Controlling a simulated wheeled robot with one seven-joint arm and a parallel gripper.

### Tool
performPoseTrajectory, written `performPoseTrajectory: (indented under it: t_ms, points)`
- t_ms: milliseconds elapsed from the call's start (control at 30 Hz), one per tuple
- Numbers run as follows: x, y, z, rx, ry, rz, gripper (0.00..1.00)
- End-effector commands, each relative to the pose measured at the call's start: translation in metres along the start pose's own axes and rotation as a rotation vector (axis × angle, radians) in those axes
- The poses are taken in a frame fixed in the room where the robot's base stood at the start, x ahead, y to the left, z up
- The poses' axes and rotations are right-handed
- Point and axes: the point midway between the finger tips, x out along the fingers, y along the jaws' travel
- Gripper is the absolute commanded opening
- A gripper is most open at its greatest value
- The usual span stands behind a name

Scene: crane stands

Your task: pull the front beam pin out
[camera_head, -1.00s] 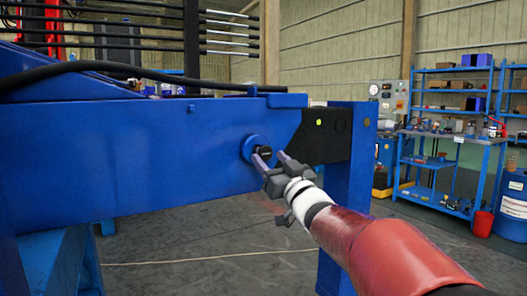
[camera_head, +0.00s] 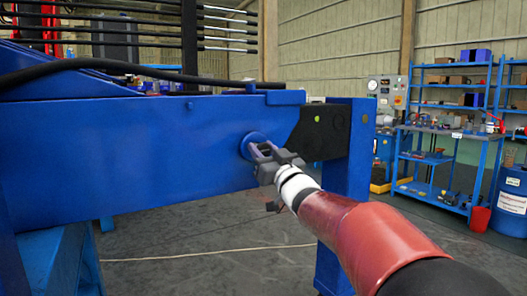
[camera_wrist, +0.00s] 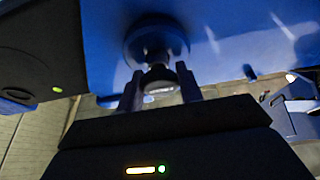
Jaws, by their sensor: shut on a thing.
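The front beam pin (camera_wrist: 158,75) shows in the wrist view as a dark round head at a round boss (camera_wrist: 150,30) on the blue beam. My gripper (camera_wrist: 160,88) is shut on the pin, with one finger on each side of its head. In the head view my gripper (camera_head: 264,150) is at the round blue boss (camera_head: 250,142) near the right end of the blue beam (camera_head: 120,150). The fingers hide most of the pin there. How far the pin stands out of the boss I cannot tell.
A black plate with a green dot (camera_head: 322,132) sits right of the pin, by a blue upright post (camera_head: 348,200). A black hose (camera_head: 130,67) runs above the beam. Blue shelves (camera_head: 450,125) and a blue drum (camera_head: 511,190) stand at the far right.

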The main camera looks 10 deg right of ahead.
Motion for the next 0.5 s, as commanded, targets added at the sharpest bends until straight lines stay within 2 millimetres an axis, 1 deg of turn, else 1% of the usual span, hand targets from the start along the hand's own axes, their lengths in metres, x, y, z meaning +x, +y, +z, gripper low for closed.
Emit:
performPoseTrajectory:
  t_ms: [133, 333, 400, 500]
  points:
    - [-0.004, 0.000, -0.002, -0.002, 0.001, 0.000, 0.00]
    - [-0.034, 0.000, -0.014, -0.004, 0.002, 0.000, 0.00]
    - [-0.042, 0.000, -0.017, -0.004, 0.002, 0.000, 0.00]
    - [-0.046, 0.000, -0.019, -0.002, 0.000, 0.001, 0.00]
